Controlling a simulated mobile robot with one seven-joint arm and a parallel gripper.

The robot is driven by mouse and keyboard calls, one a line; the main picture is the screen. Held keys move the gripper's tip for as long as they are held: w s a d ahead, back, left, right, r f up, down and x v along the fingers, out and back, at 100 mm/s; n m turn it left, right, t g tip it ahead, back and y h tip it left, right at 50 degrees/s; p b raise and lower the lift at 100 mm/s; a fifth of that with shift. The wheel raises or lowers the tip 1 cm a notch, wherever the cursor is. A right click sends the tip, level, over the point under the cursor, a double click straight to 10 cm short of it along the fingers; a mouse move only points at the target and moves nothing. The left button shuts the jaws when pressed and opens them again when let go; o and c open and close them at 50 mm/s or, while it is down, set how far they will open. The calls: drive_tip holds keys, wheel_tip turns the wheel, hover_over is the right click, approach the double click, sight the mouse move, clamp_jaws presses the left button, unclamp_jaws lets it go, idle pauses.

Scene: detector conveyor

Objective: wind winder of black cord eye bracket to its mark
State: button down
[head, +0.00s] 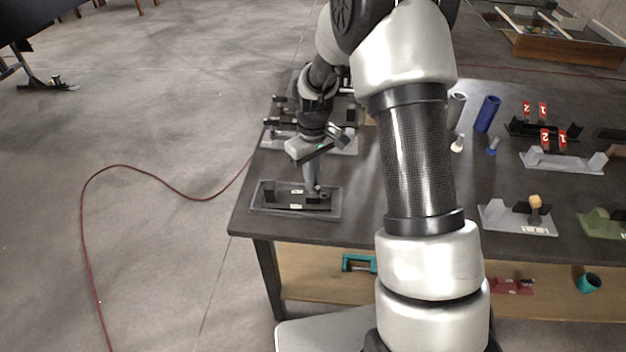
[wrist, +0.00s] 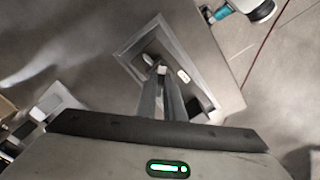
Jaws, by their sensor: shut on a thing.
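The black cord eye bracket (head: 285,202) sits in a grey tray (head: 262,210) at the left front of the dark table. A black upright block stands at its left end and small pale labels show on it. My gripper (head: 312,188) points down over the right part of the bracket. In the wrist view the two fingers of my gripper (wrist: 161,72) come together on a small pale piece, which I take to be the winder (wrist: 161,69). The fingers hide most of the winder, and its mark cannot be made out. The bracket also shows in the wrist view (wrist: 190,88).
Other grey fixtures stand behind my gripper. To the right are a blue cylinder (head: 487,114), a grey fixture with red number tags (head: 563,161), a grey fixture with an orange knob (head: 517,218) and a green one (head: 603,224). A red cable (head: 140,169) lies on the floor.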

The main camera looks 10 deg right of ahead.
drive_tip(key=shift+n, duration=0.5)
drive_tip(key=c, duration=1.9)
unclamp_jaws()
drive_tip(key=shift+o, duration=0.2)
drive_tip(key=shift+r, duration=0.1)
wheel_tip(320, 180, up, 17)
drive_tip(key=shift+r+p, duration=0.15)
drive_tip(key=shift+p, duration=0.15)
